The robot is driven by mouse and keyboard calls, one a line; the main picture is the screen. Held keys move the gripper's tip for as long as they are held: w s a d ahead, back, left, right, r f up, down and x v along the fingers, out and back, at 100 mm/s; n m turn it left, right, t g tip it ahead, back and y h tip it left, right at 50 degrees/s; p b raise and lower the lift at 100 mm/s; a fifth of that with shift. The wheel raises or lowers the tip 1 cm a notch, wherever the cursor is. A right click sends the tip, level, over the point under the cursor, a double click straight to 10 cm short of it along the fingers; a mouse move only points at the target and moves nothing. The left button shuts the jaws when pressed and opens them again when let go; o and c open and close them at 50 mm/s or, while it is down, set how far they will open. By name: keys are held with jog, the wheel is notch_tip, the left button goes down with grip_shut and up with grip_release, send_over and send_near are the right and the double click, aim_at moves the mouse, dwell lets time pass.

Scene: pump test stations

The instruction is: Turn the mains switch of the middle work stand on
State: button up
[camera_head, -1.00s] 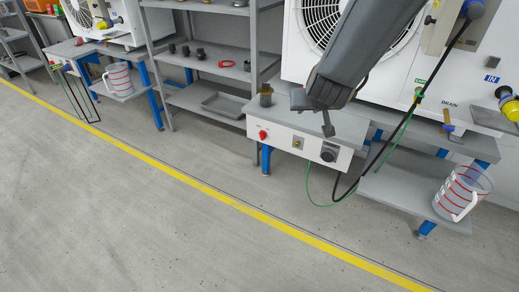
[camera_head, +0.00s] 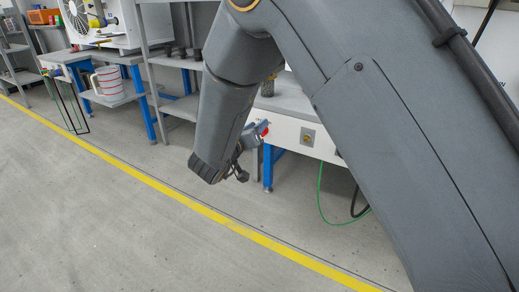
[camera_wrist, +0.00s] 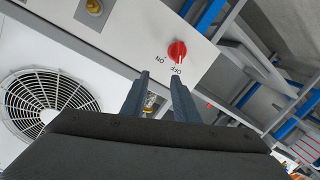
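The mains switch, a red rotary knob (camera_wrist: 177,50), sits on the white front panel (camera_wrist: 150,30) of the middle work stand, with ON and OFF printed beside it. Its pale mark appears to face the OFF label. In the head view the red knob (camera_head: 265,131) shows beside my gripper (camera_head: 262,127), partly covered. In the wrist view my gripper (camera_wrist: 160,75) is open and empty, its two fingers parallel with a gap between them. The fingertips are just short of the knob in the picture. I see no contact.
A brass-coloured fitting on a grey plate (camera_head: 307,137) is on the same panel. A green cable (camera_head: 321,195) and a black one hang below it. My arm hides much of the stand. A grey shelf (camera_head: 170,62) stands at left. The floor in front is clear.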

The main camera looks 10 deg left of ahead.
notch_tip(320, 180, down, 6)
jog(key=s+a+t+h+b, duration=0.1)
jog(key=s+a+h+b, duration=0.1)
jog(key=a+b, duration=0.15)
jog(key=d+b+x, duration=0.1)
jog(key=b+x, duration=0.3)
jog(key=x, duration=0.3)
jog(key=shift+b, duration=0.3)
jog(key=shift+w+r, duration=0.1)
jog(key=shift+r, duration=0.05)
grip_shut()
